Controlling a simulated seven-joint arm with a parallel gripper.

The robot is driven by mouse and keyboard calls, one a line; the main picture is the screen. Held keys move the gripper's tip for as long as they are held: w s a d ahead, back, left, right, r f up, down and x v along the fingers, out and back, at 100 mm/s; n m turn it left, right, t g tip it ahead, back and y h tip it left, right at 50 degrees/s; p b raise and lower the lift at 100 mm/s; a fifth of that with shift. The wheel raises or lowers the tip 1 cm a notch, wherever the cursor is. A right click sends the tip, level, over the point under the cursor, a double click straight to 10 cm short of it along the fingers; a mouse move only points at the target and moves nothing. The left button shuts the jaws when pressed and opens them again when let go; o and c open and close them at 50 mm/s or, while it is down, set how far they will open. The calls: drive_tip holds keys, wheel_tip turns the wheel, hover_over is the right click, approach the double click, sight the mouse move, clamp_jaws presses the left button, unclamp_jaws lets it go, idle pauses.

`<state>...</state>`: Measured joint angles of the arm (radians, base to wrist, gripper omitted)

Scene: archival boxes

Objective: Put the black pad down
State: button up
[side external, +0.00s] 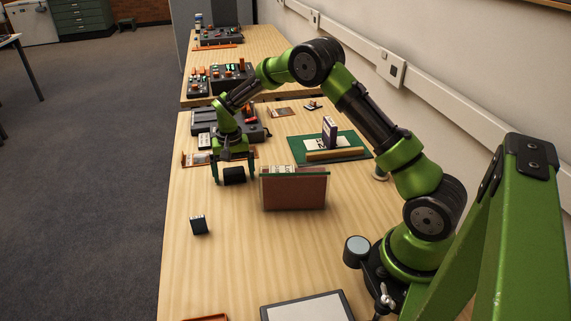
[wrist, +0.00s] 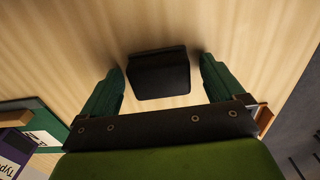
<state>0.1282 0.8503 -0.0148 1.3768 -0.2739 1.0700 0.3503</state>
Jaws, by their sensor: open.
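The black pad (side external: 233,176) sits at the level of my fingertips, left of the middle of the wooden table. In the wrist view the black pad (wrist: 160,75) lies between the two green fingers, with a gap on each side. My gripper (side external: 233,181) points down over it with its fingers apart and does not grip it. The gripper (wrist: 162,68) also shows open in the wrist view. The pad appears to rest on the table, but its underside is hidden.
A brown box with a green edge (side external: 294,191) stands close to the right of my gripper. A small dark block (side external: 198,225) stands nearer the front left. Grey trays (side external: 205,124) lie behind.

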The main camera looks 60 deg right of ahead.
wheel_tip(320, 180, up, 11)
wheel_tip(320, 180, up, 8)
drive_tip(key=n+t, duration=0.1)
drive_tip(key=t, duration=0.1)
hover_over(233, 170)
drive_tip(key=s+a, duration=0.3)
drive_tip(key=s, duration=0.2)
drive_tip(key=s+a+r+n+t+y, duration=0.1)
drive_tip(key=s+a+r, duration=0.1)
drive_tip(key=s+r, duration=0.15)
drive_tip(key=s+a+r+n+t, duration=0.1)
drive_tip(key=s+a+r, duration=0.15)
drive_tip(key=s, duration=0.25)
drive_tip(key=s+a+n+t+y, duration=0.1)
drive_tip(key=s+a+n+t, duration=0.1)
drive_tip(key=s, duration=1.2)
drive_tip(key=shift+a+f+t, duration=0.45)
drive_tip(key=shift+a+t, duration=0.05)
drive_tip(key=shift+t, duration=0.1)
